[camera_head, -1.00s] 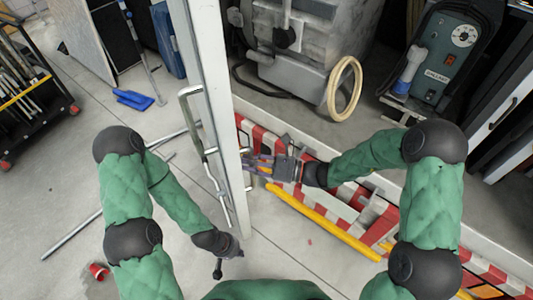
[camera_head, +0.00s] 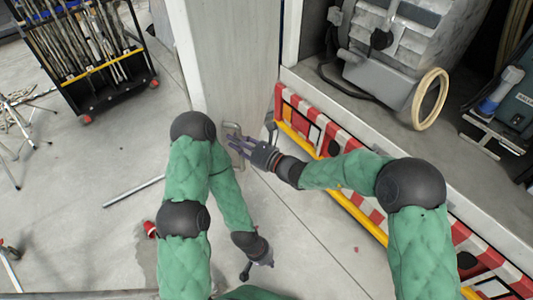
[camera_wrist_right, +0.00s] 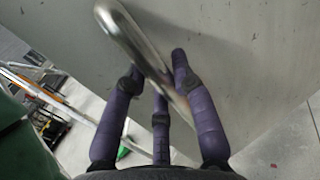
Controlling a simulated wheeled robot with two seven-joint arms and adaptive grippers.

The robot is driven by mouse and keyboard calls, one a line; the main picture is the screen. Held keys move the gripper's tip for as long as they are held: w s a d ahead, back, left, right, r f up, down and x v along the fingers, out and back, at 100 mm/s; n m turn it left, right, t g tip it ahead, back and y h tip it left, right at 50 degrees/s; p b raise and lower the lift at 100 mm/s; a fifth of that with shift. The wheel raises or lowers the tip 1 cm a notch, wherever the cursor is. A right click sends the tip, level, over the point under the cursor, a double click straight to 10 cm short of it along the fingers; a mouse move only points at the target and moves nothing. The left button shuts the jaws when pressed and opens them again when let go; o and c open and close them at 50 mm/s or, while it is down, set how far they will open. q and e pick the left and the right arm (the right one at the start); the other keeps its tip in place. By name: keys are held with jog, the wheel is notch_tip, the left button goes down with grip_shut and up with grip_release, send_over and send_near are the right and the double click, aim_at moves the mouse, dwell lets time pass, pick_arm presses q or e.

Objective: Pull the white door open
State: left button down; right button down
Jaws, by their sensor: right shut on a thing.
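The white door (camera_head: 228,55) stands at the top middle of the head view, with its broad pale face turned toward me. It fills much of the right wrist view (camera_wrist_right: 235,50). Its metal bar handle (camera_wrist_right: 122,28) crosses the right wrist view between my fingers. The handle also shows small in the head view (camera_head: 230,128). My right gripper (camera_head: 238,145) is shut on this handle; its purple fingers (camera_wrist_right: 160,85) lie on both sides of the bar. My left gripper (camera_head: 252,268) hangs low over the floor, apart from the door; its fingers are too dark to read.
A red-and-white striped barrier (camera_head: 335,145) with a yellow bar lies along the truck's sill at the right. Grey machinery (camera_head: 395,45) and a hose coil (camera_head: 430,98) sit inside. A black tool cart (camera_head: 100,60) stands at the upper left.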

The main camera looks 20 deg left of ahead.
jog(key=s+a+b, duration=0.1)
jog(key=a, duration=0.8)
jog(key=shift+s+a+r+b, duration=0.15)
jog(key=shift+a+r+b, duration=0.15)
jog(key=shift+b, duration=0.1)
jog(key=c, duration=1)
grip_release()
jog(key=shift+f, duration=0.25)
jog(key=shift+s, duration=0.1)
jog(key=v, duration=1.2)
